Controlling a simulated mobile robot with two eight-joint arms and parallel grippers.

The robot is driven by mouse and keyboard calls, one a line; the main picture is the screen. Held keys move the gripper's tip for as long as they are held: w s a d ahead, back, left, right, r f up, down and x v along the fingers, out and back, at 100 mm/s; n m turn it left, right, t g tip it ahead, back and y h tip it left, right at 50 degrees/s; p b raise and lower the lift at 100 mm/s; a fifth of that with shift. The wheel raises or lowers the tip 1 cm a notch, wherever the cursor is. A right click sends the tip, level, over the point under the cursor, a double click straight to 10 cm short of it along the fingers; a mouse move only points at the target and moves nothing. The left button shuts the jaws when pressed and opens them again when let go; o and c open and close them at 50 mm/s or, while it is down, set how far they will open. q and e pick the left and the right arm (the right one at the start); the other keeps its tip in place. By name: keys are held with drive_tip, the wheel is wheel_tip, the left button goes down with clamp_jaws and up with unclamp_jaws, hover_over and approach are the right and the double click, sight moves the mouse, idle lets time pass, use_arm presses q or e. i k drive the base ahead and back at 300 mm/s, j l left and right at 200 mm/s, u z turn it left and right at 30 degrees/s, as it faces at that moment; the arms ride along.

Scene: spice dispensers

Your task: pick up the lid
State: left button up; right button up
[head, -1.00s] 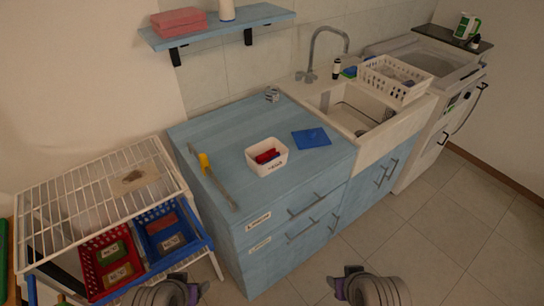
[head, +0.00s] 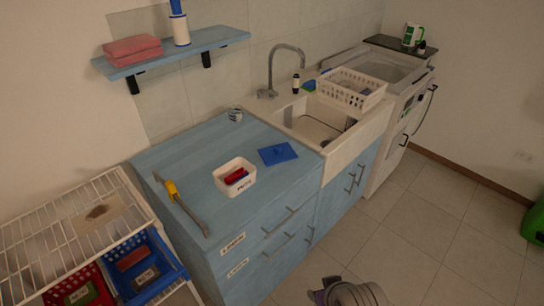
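A flat blue lid (head: 278,154) with a small raised part on top lies on the light blue counter (head: 185,150), left of the sink. A white square container (head: 234,177) with red and dark items inside stands in front of it and to its left. The two are apart. My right gripper (head: 322,290) shows only partly at the bottom edge, low and well away from the lid; its fingers cannot be made out. My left gripper is out of view.
A small jar (head: 235,114) stands at the back. A white basket (head: 352,90) sits over the sink. A wire rack (head: 75,225) with bins stands at left. The floor in front is clear.

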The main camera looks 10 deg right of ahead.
sight(274, 155)
drive_tip(key=i+l, duration=0.15)
drive_tip(key=l, duration=0.25)
drive_tip(key=i+l, duration=0.1)
drive_tip(key=l, duration=0.3)
drive_tip(key=i+l+u, duration=0.1)
drive_tip(key=l, duration=0.2)
drive_tip(key=i+l, duration=0.1)
drive_tip(key=l, duration=0.25)
drive_tip(key=i+l+u, duration=0.15)
drive_tip(key=l, duration=0.2)
drive_tip(key=u, duration=1.3)
drive_tip(key=k+j, duration=0.05)
